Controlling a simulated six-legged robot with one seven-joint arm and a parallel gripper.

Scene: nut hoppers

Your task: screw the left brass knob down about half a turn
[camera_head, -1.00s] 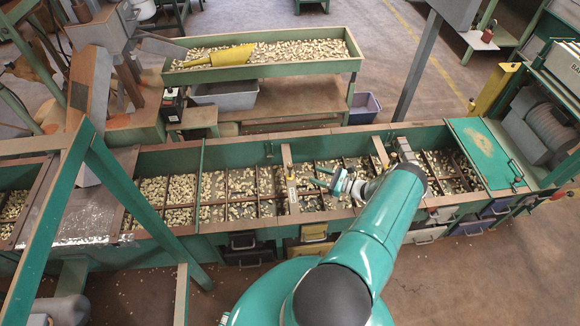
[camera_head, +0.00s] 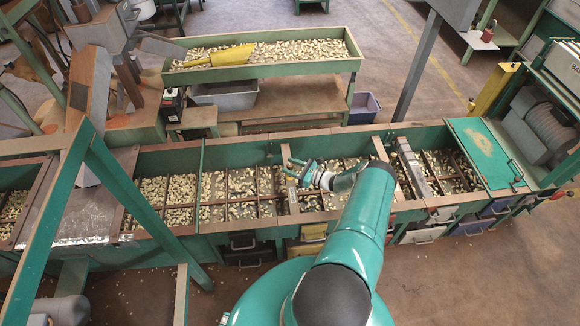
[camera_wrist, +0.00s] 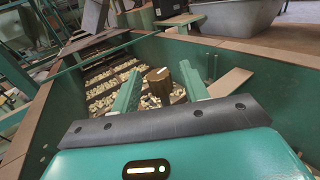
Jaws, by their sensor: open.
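My gripper (camera_head: 293,168) hangs over the long green trough, near the left wooden crossbar. In the wrist view my gripper (camera_wrist: 160,68) is open, its two green fingers apart. A brown-gold, cylindrical knob (camera_wrist: 158,83) stands in the gap between the fingers, farther off than the fingertips or level with them; I cannot tell which. No contact shows. The knob's foot is hidden by the gripper body. In the head view I cannot make out this knob beside the gripper.
The long trough (camera_head: 160,158) has several compartments of pale nuts. A grey bar-shaped part (camera_head: 415,170) lies across it, right of my arm. A green lid (camera_head: 480,150) covers its right end. A raised nut tray (camera_head: 300,68) with a yellow scoop (camera_head: 232,57) stands behind.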

